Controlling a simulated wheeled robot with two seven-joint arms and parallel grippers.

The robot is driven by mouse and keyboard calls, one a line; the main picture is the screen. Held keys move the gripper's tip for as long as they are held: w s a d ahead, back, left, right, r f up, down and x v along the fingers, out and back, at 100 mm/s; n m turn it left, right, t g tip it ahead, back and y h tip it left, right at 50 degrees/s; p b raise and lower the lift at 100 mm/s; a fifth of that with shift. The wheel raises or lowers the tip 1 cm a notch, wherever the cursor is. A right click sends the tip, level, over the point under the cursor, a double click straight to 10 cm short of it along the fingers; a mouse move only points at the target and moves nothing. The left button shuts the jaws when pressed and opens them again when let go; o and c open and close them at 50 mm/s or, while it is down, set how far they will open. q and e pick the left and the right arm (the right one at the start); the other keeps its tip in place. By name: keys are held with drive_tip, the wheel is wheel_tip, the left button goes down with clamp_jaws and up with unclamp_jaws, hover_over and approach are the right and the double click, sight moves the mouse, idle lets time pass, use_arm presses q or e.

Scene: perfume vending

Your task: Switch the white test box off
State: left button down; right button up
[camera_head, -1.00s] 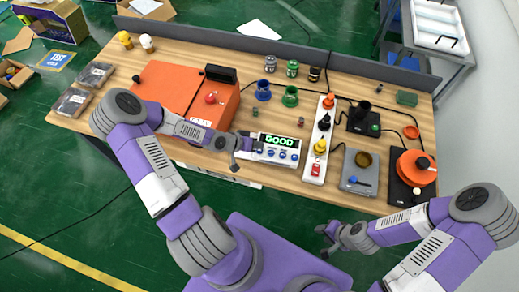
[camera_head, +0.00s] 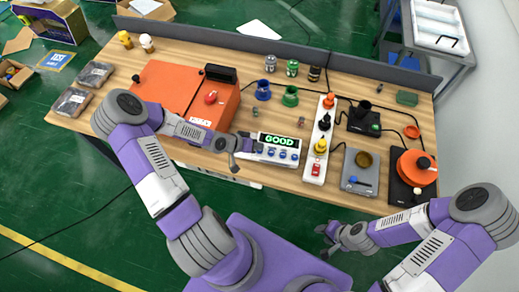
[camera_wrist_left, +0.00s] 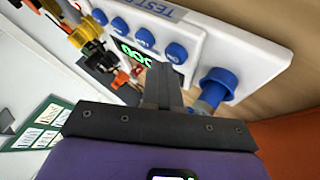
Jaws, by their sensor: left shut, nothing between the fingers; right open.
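The white test box (camera_head: 268,157) stands on the wooden table's front part, with its green "GOOD" display lit and a row of blue knobs on its front. My left gripper (camera_head: 234,161) is shut and empty at the box's left end. In the left wrist view the shut fingers (camera_wrist_left: 163,85) lie over the box (camera_wrist_left: 245,60), beside a larger blue knob (camera_wrist_left: 217,86). I cannot tell whether they touch it. My right gripper (camera_head: 327,235) is open and empty, off the table's front edge.
An orange machine (camera_head: 165,90) stands left of the box. A white strip with coloured plugs (camera_head: 314,170) is just right of it, then a grey scale (camera_head: 360,182) and an orange round device (camera_head: 413,168). Blue and green holders (camera_head: 290,98) stand behind.

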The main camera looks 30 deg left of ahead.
use_arm(q)
drive_tip(key=shift+f+b, duration=0.3)
drive_tip(key=shift+f, duration=0.15)
idle(0.4)
idle(0.3)
drive_tip(key=shift+r+p, duration=0.9)
drive_tip(key=shift+p, duration=0.05)
wheel_tip(320, 180, up, 5)
drive_tip(key=p, duration=0.5)
idle(0.5)
